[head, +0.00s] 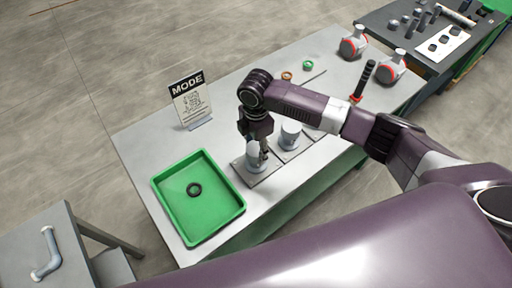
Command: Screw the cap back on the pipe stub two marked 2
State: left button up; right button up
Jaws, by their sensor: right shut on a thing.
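My right gripper (262,152) points down at the leftmost pipe stub (252,162), which stands upright on a grey base plate (263,178) near the table's front edge. The gripper is shut on a small grey thing at the stub's top, likely the cap; the fingers hide most of it, and I cannot tell whether it is seated. A second grey stub (291,136) stands just right of it. Another plate, further right, is partly hidden by my right arm. No number marks are legible. My left gripper is not in view.
A green tray (237,208) with a dark ring (194,189) in it lies left of the stubs. A MODE sign (190,104) stands behind. A red and black tool (363,82), red-and-white casters (354,43) and small rings (308,65) lie to the right and back.

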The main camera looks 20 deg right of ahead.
jog(key=m, duration=0.4)
jog(key=shift+w+r, duration=0.3)
jog(key=shift+c, duration=0.8)
jog(key=shift+m, duration=0.5)
jog(key=c, duration=0.3)
jog(key=shift+c, duration=0.2)
jog(key=o, duration=1.3)
jog(key=shift+o, duration=1.1)
jog(key=shift+s, duration=0.1)
jog(key=shift+o, duration=0.3)
jog(key=shift+f, duration=0.1)
jog(key=shift+s, duration=0.1)
notch_tip(320, 180, up, 12)
